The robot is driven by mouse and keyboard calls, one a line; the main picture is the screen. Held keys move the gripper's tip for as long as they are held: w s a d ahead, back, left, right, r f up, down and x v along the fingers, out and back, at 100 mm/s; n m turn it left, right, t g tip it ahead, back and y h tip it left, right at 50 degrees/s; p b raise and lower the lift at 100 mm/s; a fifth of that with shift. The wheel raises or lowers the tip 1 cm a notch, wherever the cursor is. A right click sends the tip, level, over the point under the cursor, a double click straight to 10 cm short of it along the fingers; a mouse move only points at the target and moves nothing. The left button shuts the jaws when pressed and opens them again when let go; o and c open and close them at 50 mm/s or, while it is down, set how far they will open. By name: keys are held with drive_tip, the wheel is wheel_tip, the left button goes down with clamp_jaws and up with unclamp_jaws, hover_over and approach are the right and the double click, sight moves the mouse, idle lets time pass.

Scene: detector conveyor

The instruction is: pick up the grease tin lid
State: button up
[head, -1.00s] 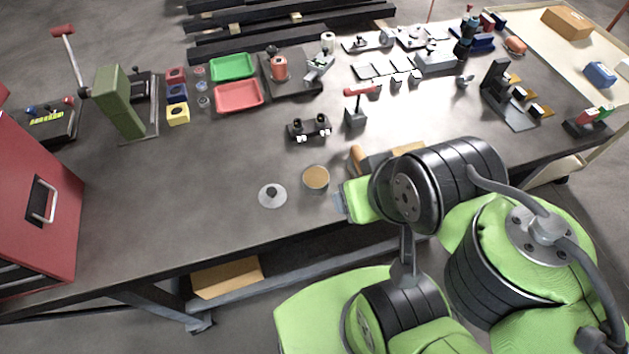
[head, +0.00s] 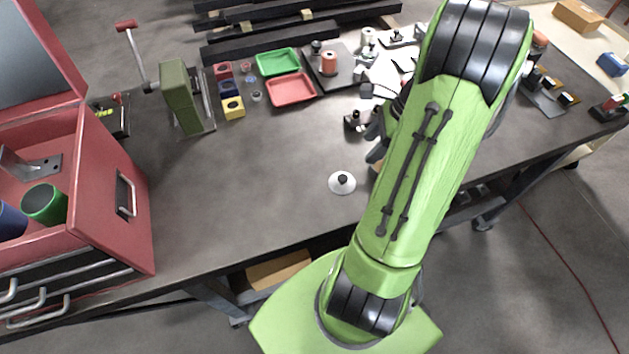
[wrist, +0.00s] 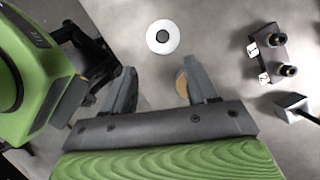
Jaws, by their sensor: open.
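The grease tin lid (head: 342,183) is a light grey disc with a dark knob, lying flat on the workbench, left of my arm in the head view. In the wrist view the lid (wrist: 162,37) lies beyond my gripper (wrist: 163,85), roughly ahead of the gap between the fingers and apart from them. The fingers are spread with nothing between them. The open tin with a tan top (wrist: 183,84) shows partly behind the right finger in the wrist view.
A black stand with two round posts (wrist: 274,55) lies to the right in the wrist view. Green and red trays (head: 291,89) lie at the back. The bench around the lid is mostly clear.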

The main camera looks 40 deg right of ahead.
drive_tip(key=b, duration=0.1)
hover_over(343, 177)
drive_tip(key=s+d, duration=0.1)
drive_tip(key=s, duration=0.1)
drive_tip(key=f, duration=0.9)
drive_tip(key=shift+w+d+f, duration=0.15)
drive_tip(key=shift+d+f, duration=0.05)
drive_tip(key=shift+f, duration=0.15)
drive_tip(key=x, duration=0.5)
drive_tip(key=shift+w+d, duration=0.15)
drive_tip(key=shift+d, duration=0.05)
drive_tip(key=shift+c, duration=0.9)
clamp_jaws()
